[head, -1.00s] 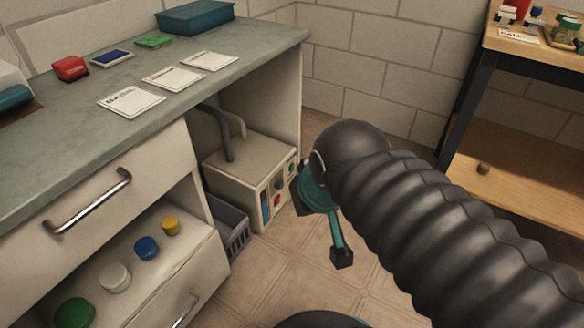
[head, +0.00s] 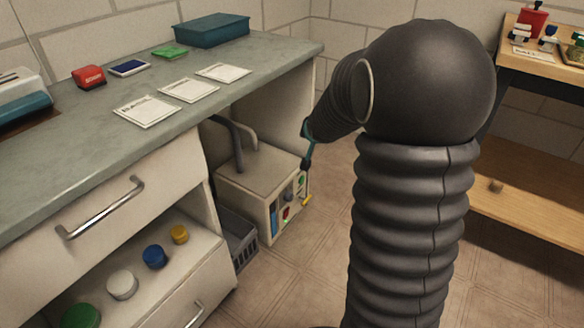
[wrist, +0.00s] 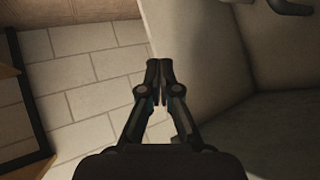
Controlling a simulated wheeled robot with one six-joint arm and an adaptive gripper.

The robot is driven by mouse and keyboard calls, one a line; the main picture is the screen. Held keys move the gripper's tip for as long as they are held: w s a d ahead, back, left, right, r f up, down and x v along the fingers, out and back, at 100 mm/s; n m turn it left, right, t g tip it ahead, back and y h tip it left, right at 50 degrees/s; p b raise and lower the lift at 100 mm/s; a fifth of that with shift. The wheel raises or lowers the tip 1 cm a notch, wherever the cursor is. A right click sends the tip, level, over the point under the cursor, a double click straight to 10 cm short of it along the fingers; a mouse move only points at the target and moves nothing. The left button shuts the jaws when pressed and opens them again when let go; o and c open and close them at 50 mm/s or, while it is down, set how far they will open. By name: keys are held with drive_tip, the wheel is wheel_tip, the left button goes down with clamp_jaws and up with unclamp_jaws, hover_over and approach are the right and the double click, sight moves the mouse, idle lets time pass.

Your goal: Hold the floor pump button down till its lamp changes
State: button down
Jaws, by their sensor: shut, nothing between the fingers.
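The floor pump (head: 258,165) is a pale box with dark hoses, standing on the floor under the counter. Its front panel carries a blue strip (head: 274,222), a small red part (head: 286,213) and a small green part (head: 301,181). I cannot tell which is the button and which the lamp. A small yellow part (head: 307,201) shows at the panel's right edge. My gripper (head: 305,164) is beside the panel's upper right, partly hidden by my arm; contact cannot be told. In the wrist view its fingertips (wrist: 159,66) are together and empty, and no pump panel is recognisable.
The counter (head: 110,165) overhangs the pump, with its side panel (head: 285,115) close to my gripper. A grey crate (head: 240,243) stands left of the pump. A wooden shelf unit (head: 540,215) stands right. Floor before the pump is clear.

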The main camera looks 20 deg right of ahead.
sight(302, 180)
drive_tip(key=w+d+f+m+t, duration=0.15)
drive_tip(key=w+d+f, duration=0.3)
drive_tip(key=f, duration=0.45)
drive_tip(key=w+d+f+m+t, duration=0.1)
drive_tip(key=w+d+f+m, duration=0.1)
drive_tip(key=w+d+f, duration=0.35)
wheel_tip(302, 180, down, 23)
drive_tip(key=s+d+m+t, duration=0.1)
drive_tip(key=d+m+t, duration=0.2)
drive_tip(key=shift+s+y, duration=0.2)
drive_tip(key=shift+y, duration=0.1)
drive_tip(key=shift+w+a+r, duration=0.1)
drive_tip(key=w+a+b, duration=0.2)
drive_tip(key=w+a, duration=0.3)
drive_tip(key=w, duration=0.1)
drive_tip(key=shift+w+a, duration=0.15)
drive_tip(key=shift+w, duration=0.25)
drive_tip(key=shift+w+a, duration=0.1)
